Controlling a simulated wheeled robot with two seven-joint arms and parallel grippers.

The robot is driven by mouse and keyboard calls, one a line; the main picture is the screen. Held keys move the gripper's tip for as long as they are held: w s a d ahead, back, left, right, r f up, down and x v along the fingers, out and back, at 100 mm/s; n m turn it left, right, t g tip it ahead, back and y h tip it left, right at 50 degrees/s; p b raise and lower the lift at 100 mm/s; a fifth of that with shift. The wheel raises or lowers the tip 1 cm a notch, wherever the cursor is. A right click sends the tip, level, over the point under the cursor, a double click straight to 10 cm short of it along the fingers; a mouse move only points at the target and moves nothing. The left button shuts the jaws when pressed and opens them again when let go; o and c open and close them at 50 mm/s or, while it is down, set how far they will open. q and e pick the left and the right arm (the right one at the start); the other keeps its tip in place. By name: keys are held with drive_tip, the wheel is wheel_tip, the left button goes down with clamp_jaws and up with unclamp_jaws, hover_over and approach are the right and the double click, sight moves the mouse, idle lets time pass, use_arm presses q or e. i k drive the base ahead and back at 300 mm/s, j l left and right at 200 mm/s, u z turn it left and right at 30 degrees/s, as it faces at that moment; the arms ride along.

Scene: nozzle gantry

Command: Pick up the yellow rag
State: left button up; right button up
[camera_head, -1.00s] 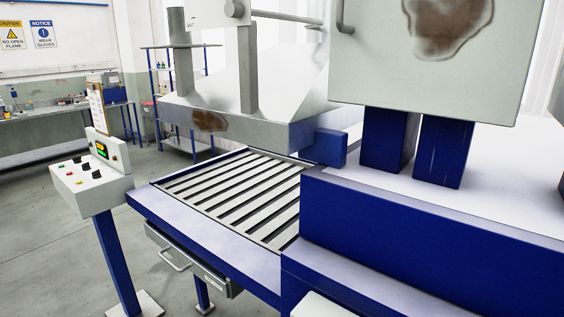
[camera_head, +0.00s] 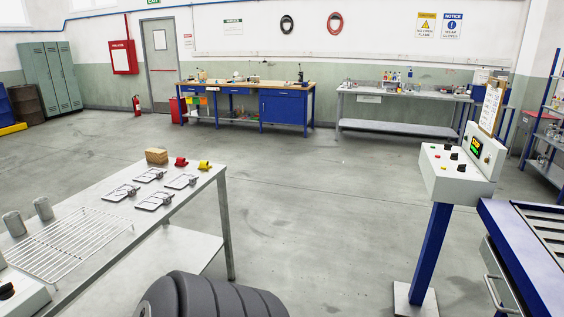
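A small yellow item (camera_head: 204,165) lies at the far right corner of the light grey table (camera_head: 205,184) on the left. It is the only yellow thing on that table, but it is too small to tell whether it is a cloth. A similar small red item (camera_head: 181,162) lies just left of it, a little apart. Neither of my grippers is in view, so nothing is seen touching the yellow item.
On the same table are a tan block (camera_head: 156,156), several flat metal pieces with clamps, a wire rack (camera_head: 68,245) and two grey cylinders. A control box (camera_head: 455,172) on a blue post stands right. Open floor lies between.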

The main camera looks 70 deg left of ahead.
sight(203, 164)
drive_tip(key=j+u, duration=0.1)
drive_tip(key=u, duration=3.3)
